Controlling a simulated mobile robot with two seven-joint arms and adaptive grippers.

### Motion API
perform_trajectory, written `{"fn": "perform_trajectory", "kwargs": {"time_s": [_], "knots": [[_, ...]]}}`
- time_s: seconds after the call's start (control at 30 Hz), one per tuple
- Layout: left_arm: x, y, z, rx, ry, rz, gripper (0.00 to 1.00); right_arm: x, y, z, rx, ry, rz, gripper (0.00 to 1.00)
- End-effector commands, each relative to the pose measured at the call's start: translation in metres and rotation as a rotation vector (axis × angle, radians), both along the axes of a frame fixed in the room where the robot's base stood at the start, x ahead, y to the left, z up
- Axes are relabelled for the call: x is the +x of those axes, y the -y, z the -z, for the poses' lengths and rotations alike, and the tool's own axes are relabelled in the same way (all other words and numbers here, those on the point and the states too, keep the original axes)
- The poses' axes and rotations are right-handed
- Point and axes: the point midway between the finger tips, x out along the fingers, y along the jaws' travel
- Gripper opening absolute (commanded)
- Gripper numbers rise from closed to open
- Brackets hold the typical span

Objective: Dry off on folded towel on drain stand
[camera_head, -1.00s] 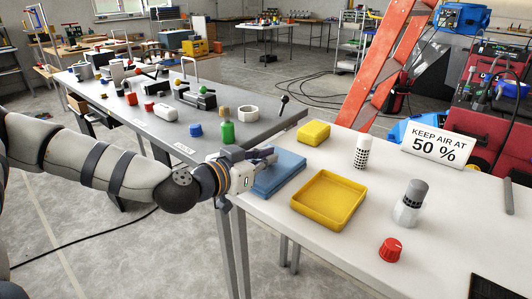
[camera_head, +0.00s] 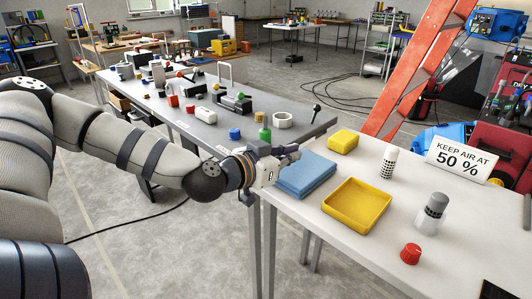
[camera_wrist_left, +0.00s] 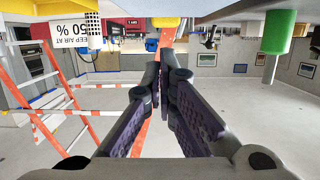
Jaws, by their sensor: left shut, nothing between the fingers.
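A blue folded towel (camera_head: 308,176) lies flat on the light table, near its left edge. My left gripper (camera_head: 292,151) is shut and empty at the towel's far left corner; I cannot tell whether it touches the cloth. The wrist view shows its dark fingers together (camera_wrist_left: 166,76), with nothing between them. The towel does not show there. A yellow tray (camera_head: 379,220) lies right of the towel and looks empty. I cannot make out which object is the drain stand. My right gripper is not in view.
A yellow block (camera_head: 343,141), a white perforated cylinder (camera_head: 388,164), a grey-topped bottle (camera_head: 430,216), a red knob (camera_head: 411,254) and a humidity sign (camera_head: 462,160) stand on the light table.

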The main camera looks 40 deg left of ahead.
Motion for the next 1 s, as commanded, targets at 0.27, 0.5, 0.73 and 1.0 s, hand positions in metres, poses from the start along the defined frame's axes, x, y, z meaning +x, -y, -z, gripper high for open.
{"fn": "perform_trajectory", "kwargs": {"time_s": [0.27, 0.5, 0.73, 1.0], "knots": [[-0.036, 0.0, -0.01, -0.012, 0.004, 0.001, 0.0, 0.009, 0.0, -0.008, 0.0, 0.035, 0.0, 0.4], [-0.051, -0.001, -0.013, -0.01, 0.002, 0.001, 0.0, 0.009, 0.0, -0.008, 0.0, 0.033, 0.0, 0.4], [-0.055, -0.004, -0.017, 0.002, 0.008, 0.002, 0.0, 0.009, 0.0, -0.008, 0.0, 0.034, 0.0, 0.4], [-0.055, -0.002, -0.015, 0.0, 0.002, 0.005, 0.0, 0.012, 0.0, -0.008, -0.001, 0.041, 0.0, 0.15]]}}
